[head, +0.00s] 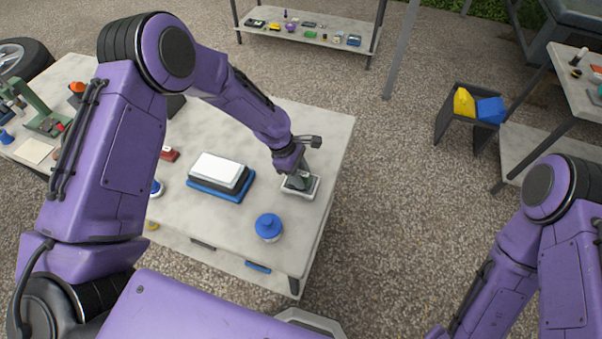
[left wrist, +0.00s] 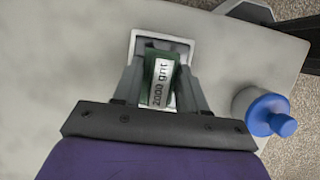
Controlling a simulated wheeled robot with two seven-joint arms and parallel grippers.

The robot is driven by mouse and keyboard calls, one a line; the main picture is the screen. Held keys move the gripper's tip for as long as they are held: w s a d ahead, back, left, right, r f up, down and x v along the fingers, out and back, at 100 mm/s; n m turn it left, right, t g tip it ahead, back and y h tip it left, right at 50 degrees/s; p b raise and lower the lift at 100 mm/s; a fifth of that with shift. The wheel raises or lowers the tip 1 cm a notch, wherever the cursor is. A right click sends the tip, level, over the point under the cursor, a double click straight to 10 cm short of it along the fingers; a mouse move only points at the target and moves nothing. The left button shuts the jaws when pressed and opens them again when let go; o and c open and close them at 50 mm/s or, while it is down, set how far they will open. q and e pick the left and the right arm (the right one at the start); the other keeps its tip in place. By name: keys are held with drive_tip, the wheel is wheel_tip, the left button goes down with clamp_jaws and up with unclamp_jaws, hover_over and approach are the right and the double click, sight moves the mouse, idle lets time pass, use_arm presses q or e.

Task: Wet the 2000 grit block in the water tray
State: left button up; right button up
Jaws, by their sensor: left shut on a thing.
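My left gripper (head: 297,180) is shut on the 2000 grit block (left wrist: 162,82), a dark green block with a white label reading "2000 grit". The block is at the water tray (head: 313,187), a small white rectangular tray near the right side of the table. In the left wrist view the tray's white rim (left wrist: 165,34) surrounds the far end of the block and the fingertips. The gripper points down over the tray. I cannot tell how deep the block sits or whether it touches water. My right gripper is not in view.
A blue-capped bottle (head: 268,227) stands in front of the tray, near the table's front edge. A stack with a white top (head: 217,168) on a blue base lies left of the tray. A red item (head: 169,154) lies farther left. The table (head: 325,125) is bare behind the tray.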

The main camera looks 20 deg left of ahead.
sight(300, 173)
use_arm(q)
drive_tip(key=shift+s+f+p, duration=0.1)
drive_tip(key=shift+p, duration=0.25)
idle(1.1)
wheel_tip(300, 173, up, 2)
drive_tip(key=shift+r+p, duration=0.1)
drive_tip(key=shift+p, duration=1.05)
wheel_tip(300, 173, up, 5)
drive_tip(key=p, duration=0.5)
